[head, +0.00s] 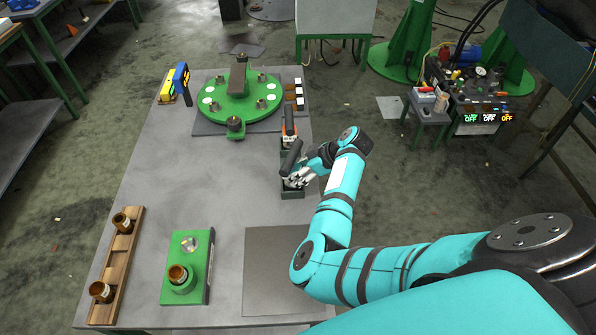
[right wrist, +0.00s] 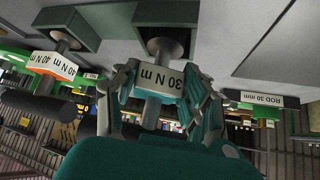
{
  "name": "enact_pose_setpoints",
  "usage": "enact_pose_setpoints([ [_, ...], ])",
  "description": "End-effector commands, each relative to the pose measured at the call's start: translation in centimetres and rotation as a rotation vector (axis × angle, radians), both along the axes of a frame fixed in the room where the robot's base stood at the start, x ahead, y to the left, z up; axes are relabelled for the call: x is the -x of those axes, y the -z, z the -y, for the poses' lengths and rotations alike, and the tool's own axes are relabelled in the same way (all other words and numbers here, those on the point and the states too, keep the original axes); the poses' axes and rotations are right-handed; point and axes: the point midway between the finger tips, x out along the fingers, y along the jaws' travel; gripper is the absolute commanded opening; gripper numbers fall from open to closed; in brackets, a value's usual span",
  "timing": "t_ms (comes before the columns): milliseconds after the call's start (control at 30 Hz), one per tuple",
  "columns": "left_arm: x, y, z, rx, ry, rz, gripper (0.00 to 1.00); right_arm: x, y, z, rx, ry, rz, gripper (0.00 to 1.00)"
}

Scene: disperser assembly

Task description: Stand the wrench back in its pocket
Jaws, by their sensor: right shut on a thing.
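My right gripper (head: 300,178) is shut on a wrench (head: 291,157) with a dark handle, at the right side of the table. In the right wrist view, which is upside down, its fingers (right wrist: 165,92) close around the wrench's "30 N m" label block (right wrist: 168,80). The wrench's round end (right wrist: 165,48) is at the mouth of a dark green pocket (right wrist: 148,14); I cannot tell how far inside it is. The pocket also shows in the head view (head: 292,190). My left gripper is not in view.
A "40 N m" wrench (right wrist: 52,66) stands beside the held one, at another green pocket (right wrist: 66,22). A "ROD 30 mm" label (right wrist: 262,98) is on the other side. The green turntable (head: 222,107) is farther back. The table's middle (head: 205,180) is clear.

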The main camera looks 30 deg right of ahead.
Motion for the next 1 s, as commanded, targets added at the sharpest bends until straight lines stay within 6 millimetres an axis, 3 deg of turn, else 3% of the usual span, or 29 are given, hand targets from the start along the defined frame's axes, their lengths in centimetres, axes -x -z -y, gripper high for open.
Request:
enact_pose_setpoints([
  [900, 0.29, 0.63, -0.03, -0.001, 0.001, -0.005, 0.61, -0.07, 0.82, 0.05, 0.001, 0.0, 0.003, 0.0],
  [933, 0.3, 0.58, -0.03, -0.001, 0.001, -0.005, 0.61, -0.09, 0.76, 0.05, 0.001, 0.0, 0.003, 0.48],
  [1000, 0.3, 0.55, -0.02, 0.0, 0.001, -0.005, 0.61, -0.08, 0.75, 0.05, 0.001, 0.0, 0.003, 0.57],
])
